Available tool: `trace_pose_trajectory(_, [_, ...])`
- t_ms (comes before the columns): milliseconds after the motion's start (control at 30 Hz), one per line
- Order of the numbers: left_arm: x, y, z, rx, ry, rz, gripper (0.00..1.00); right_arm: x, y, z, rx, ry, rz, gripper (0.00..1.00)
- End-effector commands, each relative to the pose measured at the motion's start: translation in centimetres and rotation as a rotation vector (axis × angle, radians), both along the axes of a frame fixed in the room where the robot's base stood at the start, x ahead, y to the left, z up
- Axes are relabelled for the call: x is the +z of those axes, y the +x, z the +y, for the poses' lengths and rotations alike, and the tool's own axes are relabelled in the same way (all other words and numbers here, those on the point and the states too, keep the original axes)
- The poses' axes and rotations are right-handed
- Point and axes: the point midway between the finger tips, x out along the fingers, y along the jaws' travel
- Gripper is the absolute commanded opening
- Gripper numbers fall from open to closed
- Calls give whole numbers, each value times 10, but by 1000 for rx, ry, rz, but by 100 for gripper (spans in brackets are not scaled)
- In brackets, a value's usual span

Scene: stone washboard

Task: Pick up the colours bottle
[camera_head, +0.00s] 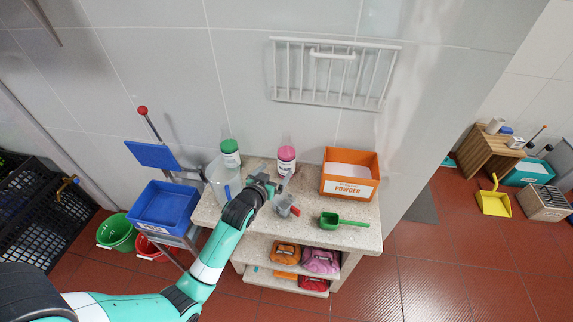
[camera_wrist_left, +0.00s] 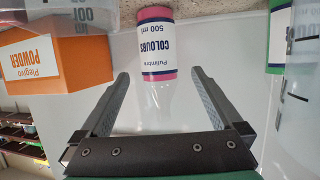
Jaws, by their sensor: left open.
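The colours bottle (camera_head: 286,158) stands near the back of the stone worktop, with a pink top part and a white label. In the left wrist view the colours bottle (camera_wrist_left: 158,48) shows its "COLOURS 500 ml" label upside down, and its clear part reaches down between the fingers. My left gripper (camera_wrist_left: 160,76) is open, one finger to each side of the bottle in that view. In the head view the left gripper (camera_head: 275,186) is just in front of the bottle and partly hides its lower part. I cannot tell whether a finger touches it. My right gripper is not in view.
An orange powder box (camera_head: 350,173) stands to the right, a green scoop (camera_head: 342,220) in front of it. A green-topped bottle (camera_head: 230,153) and a clear jug (camera_head: 218,180) are to the left. A grey and red item (camera_head: 287,207) lies near the gripper. The tiled wall is close behind.

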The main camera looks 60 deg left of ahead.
Motion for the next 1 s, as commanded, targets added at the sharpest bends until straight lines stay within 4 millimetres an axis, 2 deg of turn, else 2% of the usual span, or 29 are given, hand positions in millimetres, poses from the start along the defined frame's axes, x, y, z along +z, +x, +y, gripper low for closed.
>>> trace_pose_trajectory(33, [-8, 8, 7, 1, 1, -2, 100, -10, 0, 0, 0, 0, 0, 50])
trace_pose_trajectory(200, [-17, 29, 25, 0, 2, -1, 100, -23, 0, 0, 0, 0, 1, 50])
trace_pose_trajectory(433, [-17, 37, 31, -1, 2, -1, 100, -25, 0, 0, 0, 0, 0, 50])
trace_pose_trajectory(700, [-32, 68, 56, -1, 2, -2, 100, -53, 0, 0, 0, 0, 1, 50])
trace_pose_trajectory(1000, [-31, 74, 60, -2, 1, -1, 100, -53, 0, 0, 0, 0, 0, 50])
